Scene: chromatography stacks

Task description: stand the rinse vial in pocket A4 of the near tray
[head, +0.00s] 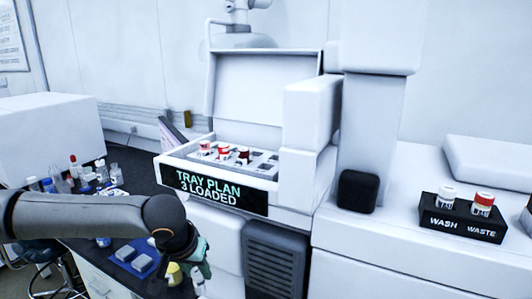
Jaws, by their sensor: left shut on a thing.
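My left gripper (190,266) is in the lower left, in front of and below the open instrument drawer. It is shut on a small pale thing, mostly hidden by the fingers; I cannot tell whether it is the rinse vial. The tray (264,169) lies in the drawer under a raised lid. It holds a white-and-red capped vial (205,147), a red capped vial (223,151) and a dark red capped vial (243,155). Pockets to their right look empty. Pocket labels, including A4, are not readable. My right gripper is not in view.
A black wash and waste holder (462,222) with two vials stands on the right. Several bottles (88,178) crowd the dark bench at left, near a blue rack (133,258).

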